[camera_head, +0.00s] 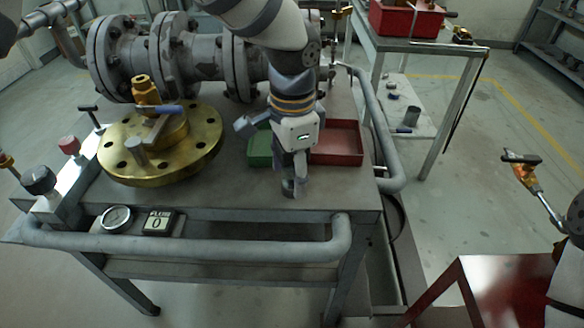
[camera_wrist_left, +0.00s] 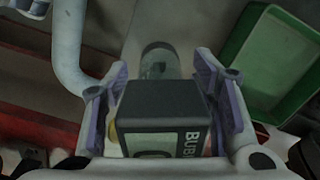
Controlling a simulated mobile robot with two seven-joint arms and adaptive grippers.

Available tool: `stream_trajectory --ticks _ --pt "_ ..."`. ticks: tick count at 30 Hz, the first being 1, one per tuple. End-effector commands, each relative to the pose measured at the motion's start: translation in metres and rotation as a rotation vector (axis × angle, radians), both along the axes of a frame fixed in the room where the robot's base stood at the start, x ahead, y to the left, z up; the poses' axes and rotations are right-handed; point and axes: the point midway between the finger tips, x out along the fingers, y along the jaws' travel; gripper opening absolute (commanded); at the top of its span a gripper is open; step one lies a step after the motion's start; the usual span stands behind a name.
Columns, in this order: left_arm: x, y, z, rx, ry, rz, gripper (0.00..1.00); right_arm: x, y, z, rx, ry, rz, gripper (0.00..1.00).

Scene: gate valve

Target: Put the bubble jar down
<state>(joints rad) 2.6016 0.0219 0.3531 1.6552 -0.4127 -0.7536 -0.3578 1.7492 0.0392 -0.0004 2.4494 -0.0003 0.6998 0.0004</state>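My left gripper (camera_head: 292,170) points down over the grey bench, in front of the green and red trays. In the left wrist view, its purple-padded fingers (camera_wrist_left: 162,105) stand on both sides of the bubble jar. The jar's black box (camera_wrist_left: 165,105) has a label beginning "BUB" and a pale panel. A clear cylinder (camera_wrist_left: 160,62) shows beyond the box and seems part of the jar. The gripper looks shut on the box. In the head view the jar (camera_head: 288,187) is small and mostly hidden by the fingers; whether it touches the bench is unclear.
The bench (camera_head: 240,190) has a green tray (camera_head: 259,150) and a red tray (camera_head: 350,145) behind the gripper. A brass flange (camera_head: 205,160) stands to the left. A gauge (camera_head: 117,218) and a readout (camera_head: 157,222) sit at the front; a rail (camera_head: 190,243) runs along it.

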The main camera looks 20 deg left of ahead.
Motion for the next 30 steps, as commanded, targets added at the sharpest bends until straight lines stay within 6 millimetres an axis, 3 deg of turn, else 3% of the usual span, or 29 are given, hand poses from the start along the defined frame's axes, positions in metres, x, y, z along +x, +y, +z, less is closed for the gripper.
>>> stream_trajectory --ticks 8,21,30 --pt "0.000 0.000 0.005 -0.001 -0.002 0.001 0.53 0.000 0.000 0.000 0.000 0.001 0.000 0.00" --pt "0.000 -0.001 0.110 -0.001 -0.006 0.001 0.53 0.011 0.000 0.011 0.000 -0.038 0.000 0.00" --pt "-0.001 -0.001 0.124 -0.001 0.003 0.001 0.53 0.011 0.000 0.011 0.000 -0.039 0.000 0.00"
